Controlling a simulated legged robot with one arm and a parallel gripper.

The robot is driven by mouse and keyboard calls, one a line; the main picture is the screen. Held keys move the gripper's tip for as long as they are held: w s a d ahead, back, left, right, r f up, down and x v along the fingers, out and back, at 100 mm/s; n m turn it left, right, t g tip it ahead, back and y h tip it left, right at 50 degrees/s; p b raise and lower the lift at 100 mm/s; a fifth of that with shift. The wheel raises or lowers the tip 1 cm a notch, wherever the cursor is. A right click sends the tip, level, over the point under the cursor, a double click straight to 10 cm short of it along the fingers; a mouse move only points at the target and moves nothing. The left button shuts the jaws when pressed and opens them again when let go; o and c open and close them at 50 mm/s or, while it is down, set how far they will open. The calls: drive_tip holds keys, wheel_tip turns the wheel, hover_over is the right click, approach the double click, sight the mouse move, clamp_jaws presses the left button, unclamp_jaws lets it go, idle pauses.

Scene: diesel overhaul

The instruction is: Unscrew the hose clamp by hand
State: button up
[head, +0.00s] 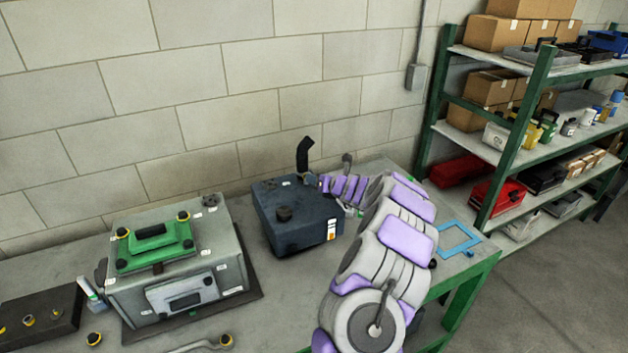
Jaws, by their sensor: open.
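A dark blue-grey box (290,235) sits on the workbench, with a black bent hose (304,155) standing up at its back edge. I cannot make out the hose clamp for certain; it is too small or hidden. My gripper (323,184) is at the back right of the box, just right of the hose's lower end. It is small in the head view and partly merged with my purple and grey arm, which comes in from the lower right. It is open. Whether it touches the hose or a clamp cannot be told.
A grey housing with a green cover (155,246) stands at left. A dark block (40,318) and a wrench-like tool (200,345) lie near the front. A blue frame (458,239) lies at the bench's right end. A loaded green shelf (515,140) stands at right; the block wall closes the back.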

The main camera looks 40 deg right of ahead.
drive_tip(key=shift+w+a+f, duration=0.15)
drive_tip(key=shift+w+a, duration=0.15)
drive_tip(key=shift+w, duration=0.2)
drive_tip(key=shift+w+a+f, duration=0.15)
drive_tip(key=shift+w+a, duration=0.1)
drive_tip(key=shift+w, duration=0.2)
drive_tip(key=shift+w+f, duration=0.1)
drive_tip(key=shift+w, duration=0.25)
drive_tip(key=shift+w+d, duration=0.2)
drive_tip(key=shift+w+d+f, duration=0.1)
drive_tip(key=shift+d+f, duration=0.2)
drive_tip(key=shift+d, duration=0.55)
drive_tip(key=shift+a+r, duration=0.2)
drive_tip(key=shift+a, duration=0.55)
drive_tip(key=c, duration=0.4)
drive_tip(key=shift+c, duration=0.7)
drive_tip(key=shift+d, duration=0.3)
clamp_jaws()
